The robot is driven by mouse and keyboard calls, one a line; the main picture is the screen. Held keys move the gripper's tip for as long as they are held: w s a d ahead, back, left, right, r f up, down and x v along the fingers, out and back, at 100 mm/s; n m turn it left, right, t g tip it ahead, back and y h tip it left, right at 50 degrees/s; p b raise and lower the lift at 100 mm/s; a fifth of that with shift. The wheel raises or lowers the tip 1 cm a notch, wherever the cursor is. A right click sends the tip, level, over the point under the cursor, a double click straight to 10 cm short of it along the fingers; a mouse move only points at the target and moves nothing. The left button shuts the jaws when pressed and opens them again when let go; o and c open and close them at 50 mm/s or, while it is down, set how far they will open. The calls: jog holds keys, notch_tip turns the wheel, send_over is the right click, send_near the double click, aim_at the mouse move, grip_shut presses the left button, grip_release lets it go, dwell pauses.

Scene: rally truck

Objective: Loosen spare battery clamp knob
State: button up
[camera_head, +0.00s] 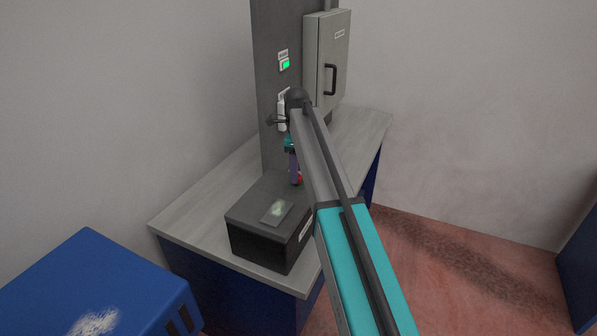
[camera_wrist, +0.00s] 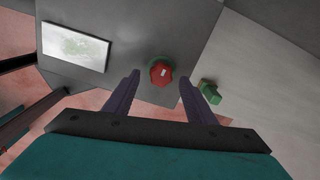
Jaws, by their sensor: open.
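A red knob (camera_wrist: 161,72) on a green base stands out from a dark grey surface in the wrist view, between the tips of my two fingers. My gripper (camera_wrist: 160,80) is open, with a gap to the knob on each side. I cannot tell whether the tips are level with the knob in depth. In the head view my gripper (camera_head: 294,164) points down at the back of a black box (camera_head: 268,250) on the bench. A bit of red (camera_head: 299,178) shows by the fingers; my arm hides most of the area.
The grey bench (camera_head: 190,209) stands against the wall. Behind the box is a dark upright panel (camera_head: 268,60) with a green-lit display (camera_head: 285,64) and a grey cabinet (camera_head: 318,70). A blue case (camera_head: 90,280) is at the lower left. A green piece (camera_wrist: 209,91) lies right of the knob.

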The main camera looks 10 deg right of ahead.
jog(key=shift+f, duration=1.15)
jog(key=shift+c, duration=0.4)
jog(key=c, duration=1)
jog(key=shift+o, duration=0.2)
jog(key=shift+d, duration=0.15)
